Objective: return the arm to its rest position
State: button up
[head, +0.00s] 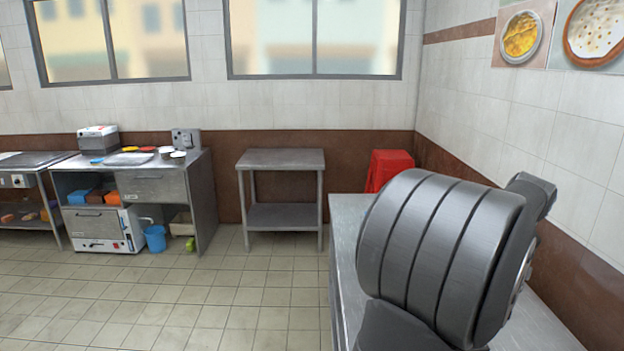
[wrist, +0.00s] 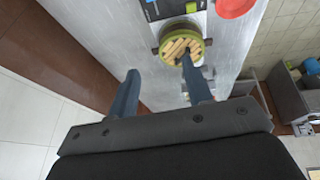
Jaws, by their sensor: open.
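My gripper (wrist: 158,84) shows in the wrist view with its two dark fingers spread apart and nothing between them. It is open and empty. A steel counter (wrist: 110,38) lies beyond the fingers. A round green-rimmed container (wrist: 160,36) with light brown sticks or pieces in it stands on the counter, partly behind the right finger. In the head view, a large dark grey part of my arm fills the lower right, over the steel counter (head: 345,235). My gripper does not show in the head view.
In the wrist view, a red round item (wrist: 235,7) and a dark flat device (wrist: 172,8) are on the counter. In the head view, a bare steel table (head: 282,158), a red object (head: 388,168) and a blue bucket (head: 155,238) stand further back. The tiled floor (head: 240,315) is clear.

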jog(key=shift+h, duration=0.3)
jog(key=shift+s+a+r, duration=0.2)
jog(key=shift+a+r, duration=0.1)
jog(key=shift+r, duration=0.3)
jog(key=shift+s+a+r, duration=0.25)
jog(key=shift+r, duration=0.35)
jog(key=shift+s+a+r, duration=0.2)
jog(key=shift+a+r, duration=0.1)
jog(key=shift+r, duration=0.3)
jog(key=o, duration=0.3)
jog(key=shift+s, duration=0.1)
jog(key=o, duration=0.9)
jog(key=s, duration=0.2)
jog(key=s+r, duration=0.1)
jog(key=s, duration=0.2)
jog(key=shift+s+a+r, duration=0.3)
jog(key=shift+a, duration=0.1)
jog(key=x, duration=0.9)
jog(key=shift+d+f, duration=0.2)
jog(key=shift+f, duration=0.15)
jog(key=v, duration=1)
jog(key=shift+a, duration=0.15)
